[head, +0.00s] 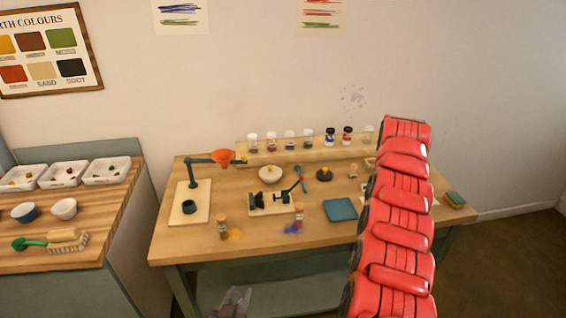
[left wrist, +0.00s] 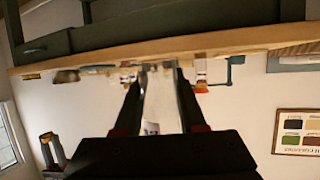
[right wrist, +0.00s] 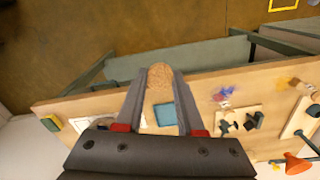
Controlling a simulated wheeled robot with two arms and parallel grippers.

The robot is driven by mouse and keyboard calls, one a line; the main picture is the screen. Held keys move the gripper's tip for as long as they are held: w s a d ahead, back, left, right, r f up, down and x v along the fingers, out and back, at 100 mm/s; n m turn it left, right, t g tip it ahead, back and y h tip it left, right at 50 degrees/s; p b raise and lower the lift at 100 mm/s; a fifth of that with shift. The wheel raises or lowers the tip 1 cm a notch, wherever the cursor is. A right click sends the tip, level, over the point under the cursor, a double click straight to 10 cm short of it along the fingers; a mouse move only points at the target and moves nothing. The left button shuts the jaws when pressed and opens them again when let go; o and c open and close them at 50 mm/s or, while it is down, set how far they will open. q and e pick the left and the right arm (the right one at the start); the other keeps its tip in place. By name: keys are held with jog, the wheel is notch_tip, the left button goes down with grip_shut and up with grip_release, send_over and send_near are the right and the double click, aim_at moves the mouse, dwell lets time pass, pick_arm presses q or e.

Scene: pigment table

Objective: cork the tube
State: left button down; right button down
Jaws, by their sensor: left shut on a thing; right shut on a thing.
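My left gripper (head: 234,300) shows at the bottom edge of the head view, low in front of the table. In the left wrist view, it (left wrist: 160,85) is shut on a clear, whitish tube (left wrist: 160,105), which stands between the fingers. The tube's contents are hard to make out. My right gripper (right wrist: 160,80) is shut on a brown, speckled cork (right wrist: 159,84) in the right wrist view. In that view the cork is seen over the table's front edge. In the head view my red right arm hides the table's right part, and the right gripper is not visible.
The wooden table (head: 270,243) holds a funnel stand (head: 190,208), a small black clamp stand (head: 268,208), a blue cloth (head: 340,209) and two small vials near the front. Several jars stand on a rack (head: 290,153) at the back. A side counter (head: 105,215) is at left.

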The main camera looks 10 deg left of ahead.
pick_arm(q)
jog(key=shift+w, duration=0.1)
jog(key=w+d+m+g+h, duration=0.1)
jog(key=w+d+m+h, duration=0.2)
jog(key=d, duration=0.3)
jog(key=w+d+r+m+g+h, duration=0.1)
jog(key=w+d+m+g+h, duration=0.1)
jog(key=d+m+h, duration=0.3)
jog(key=shift+w+d+h, duration=0.3)
jog(key=shift+w+d, duration=0.5)
jog(key=shift+d, duration=0.25)
jog(key=w+a+r+n+t+y, duration=0.2)
jog(key=a+n+y, duration=0.6)
jog(key=a, duration=0.5)
jog(key=shift+r+t+y, duration=0.2)
jog(key=shift+t+y, duration=0.1)
jog(key=shift+t, duration=0.1)
jog(key=shift+w+a, duration=0.1)
